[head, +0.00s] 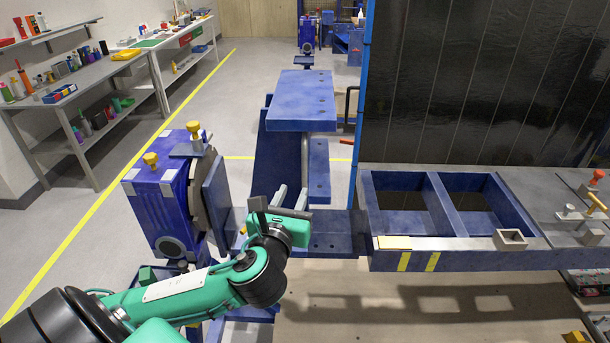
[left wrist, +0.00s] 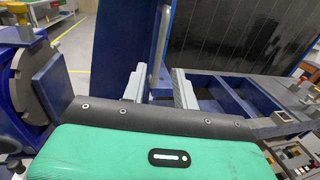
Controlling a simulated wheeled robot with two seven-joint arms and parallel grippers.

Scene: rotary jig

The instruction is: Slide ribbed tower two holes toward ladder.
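The blue tower (head: 302,100), which I take for the ribbed tower, stands upright in the middle of the head view, with a holed plate on top. Its blue upright also shows in the left wrist view (left wrist: 125,45). A blue base with holes (head: 330,243) lies at its foot. My left gripper (head: 291,197) is low in front of the tower. In the left wrist view its two grey fingers (left wrist: 160,88) are apart, with a thin grey bar (left wrist: 149,78) visible beyond the gap. I cannot tell whether they touch anything. I cannot clearly identify a ladder. My right gripper is out of view.
A blue rotary unit (head: 158,208) with yellow knobs stands left of the tower. A blue frame with two open bays (head: 398,243) lies to the right, before a black panel (head: 460,80). Shelves (head: 85,75) line the far left. Open floor lies behind the rotary unit.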

